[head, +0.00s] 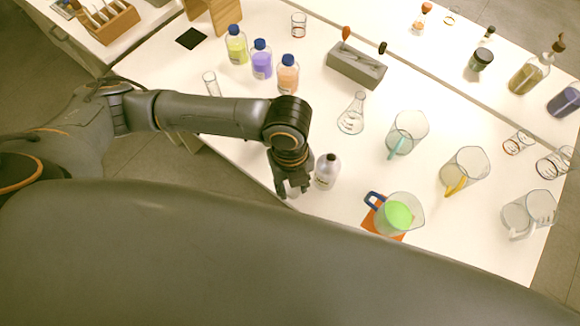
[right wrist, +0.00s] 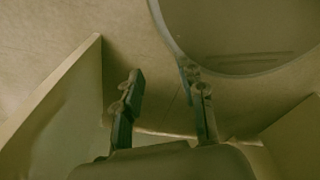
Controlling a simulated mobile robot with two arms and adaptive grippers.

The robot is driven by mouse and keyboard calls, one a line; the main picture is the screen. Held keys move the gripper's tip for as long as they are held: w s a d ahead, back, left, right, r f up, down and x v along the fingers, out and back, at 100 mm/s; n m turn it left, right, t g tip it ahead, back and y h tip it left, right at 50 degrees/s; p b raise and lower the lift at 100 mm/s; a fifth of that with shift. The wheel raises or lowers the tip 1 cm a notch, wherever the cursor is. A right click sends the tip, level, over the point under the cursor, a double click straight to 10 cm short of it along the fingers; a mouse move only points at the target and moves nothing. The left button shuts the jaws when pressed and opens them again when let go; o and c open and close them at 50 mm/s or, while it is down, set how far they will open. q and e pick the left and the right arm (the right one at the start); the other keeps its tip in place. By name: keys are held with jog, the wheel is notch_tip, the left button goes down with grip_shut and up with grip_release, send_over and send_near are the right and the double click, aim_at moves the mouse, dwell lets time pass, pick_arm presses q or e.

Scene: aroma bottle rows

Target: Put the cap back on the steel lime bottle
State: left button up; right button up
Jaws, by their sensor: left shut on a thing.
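The steel bottle (head: 326,174) stands upright on the white table in the head view, with a dark top and no cap seen on it. My left gripper (head: 292,188) is just left of the bottle, pointing down, close beside it. It is shut on a small pale thing, which looks like the cap; the fingers hide most of it. My right gripper (right wrist: 165,95) shows only in the right wrist view. Its two fingers are apart with nothing between them.
A pitcher of green liquid (head: 398,214) stands on an orange mat (head: 368,222) right of the bottle. A flask (head: 352,114) and empty pitchers (head: 465,170) stand beyond. Blue-capped bottles (head: 261,62) stand at the back left. Bare table lies just behind the bottle.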

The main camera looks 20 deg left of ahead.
pick_arm(q)
jog(key=shift+s+d+r, duration=0.2)
jog(key=shift+s+r, duration=0.05)
jog(key=shift+s, duration=0.25)
jog(key=shift+s+d+r, duration=0.2)
jog(key=shift+s, duration=0.25)
jog(key=shift+s+d+r, duration=0.2)
jog(key=shift+s+r, duration=0.05)
jog(key=shift+s, duration=0.25)
pick_arm(e)
jog(key=shift+a+f, duration=0.1)
jog(key=shift+f, duration=0.15)
jog(key=shift+o, duration=0.3)
